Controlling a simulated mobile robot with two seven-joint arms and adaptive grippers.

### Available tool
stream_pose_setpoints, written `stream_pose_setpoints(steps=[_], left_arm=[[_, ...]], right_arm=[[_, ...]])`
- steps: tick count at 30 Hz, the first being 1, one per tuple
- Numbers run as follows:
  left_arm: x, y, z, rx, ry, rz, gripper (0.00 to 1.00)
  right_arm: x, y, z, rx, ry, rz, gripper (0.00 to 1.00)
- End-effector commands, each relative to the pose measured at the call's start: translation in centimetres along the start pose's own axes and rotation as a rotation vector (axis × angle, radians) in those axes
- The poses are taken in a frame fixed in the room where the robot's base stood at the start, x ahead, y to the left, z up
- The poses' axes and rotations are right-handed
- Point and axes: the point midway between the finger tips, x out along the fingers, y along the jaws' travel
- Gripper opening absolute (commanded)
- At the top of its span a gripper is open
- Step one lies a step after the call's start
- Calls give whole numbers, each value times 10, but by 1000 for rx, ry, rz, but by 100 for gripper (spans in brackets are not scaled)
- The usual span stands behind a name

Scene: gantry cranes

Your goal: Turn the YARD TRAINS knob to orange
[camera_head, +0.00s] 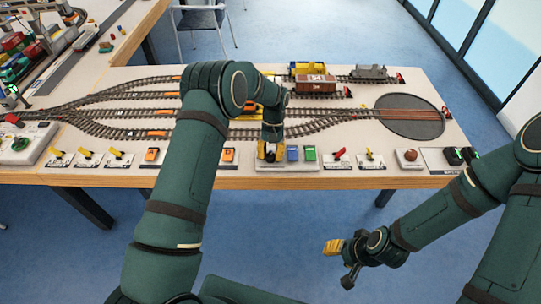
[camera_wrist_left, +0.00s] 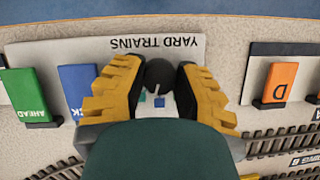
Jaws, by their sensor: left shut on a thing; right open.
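The YARD TRAINS panel (camera_wrist_left: 70,47) is a light plate at the table's front edge. It also shows in the head view (camera_head: 285,167). Its round dark knob (camera_wrist_left: 158,74) sits below the printed label in the left wrist view. A small blue mark and a small green mark show beside the knob; no orange mark is visible there. My left gripper (camera_head: 270,152) reaches down to the panel, its yellow fingers shut on the knob from both sides. My right gripper (camera_head: 338,262) is open and empty, in front of the table and away from the panel.
A blue switch (camera_head: 293,153) and a green AHEAD switch (camera_head: 310,153) stand right of the knob. An orange switch (camera_head: 228,155) stands to its left. Tracks, a brown wagon (camera_head: 315,84) and a round turntable (camera_head: 409,115) lie behind. The floor around my right gripper is clear.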

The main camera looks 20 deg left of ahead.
Motion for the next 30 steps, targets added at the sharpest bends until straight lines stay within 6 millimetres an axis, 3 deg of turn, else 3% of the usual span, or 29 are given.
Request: stream_pose_setpoints(steps=[30], left_arm=[[5, 1, 3, 833, -13, -340, 0]], right_arm=[[3, 1, -1, 0, 2, 0, 47]])
